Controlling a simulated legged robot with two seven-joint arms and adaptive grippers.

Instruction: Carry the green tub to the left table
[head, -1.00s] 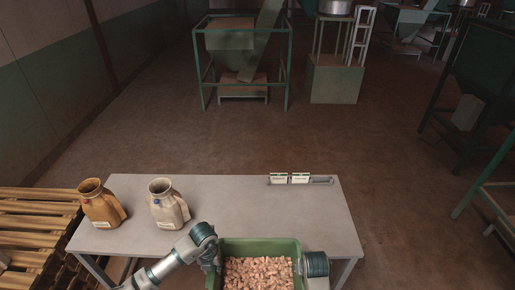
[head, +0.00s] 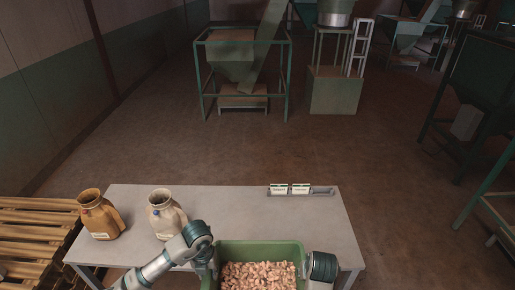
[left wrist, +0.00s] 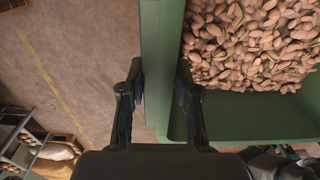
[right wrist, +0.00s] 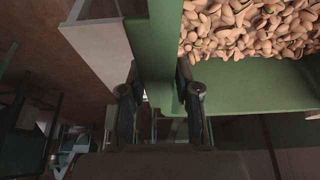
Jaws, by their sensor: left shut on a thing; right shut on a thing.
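The green tub (head: 262,250), full of nuts, is at the bottom middle of the head view, in front of the table's near edge. My left gripper (head: 212,268) is at the tub's left side; in the left wrist view its fingers (left wrist: 158,95) are shut on the tub wall (left wrist: 160,60). My right gripper (head: 305,268) is at the tub's right side; in the right wrist view its fingers (right wrist: 160,95) are shut on the opposite wall (right wrist: 153,50). The tub looks level. Its underside is hidden. A grey table (head: 240,210) stands just beyond it.
A brown jug (head: 99,215) and a cream jug (head: 165,213) stand on the table's left part. A small label rack (head: 300,190) lies at its back right. A wooden pallet (head: 32,235) is at the left. The table's middle is clear.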

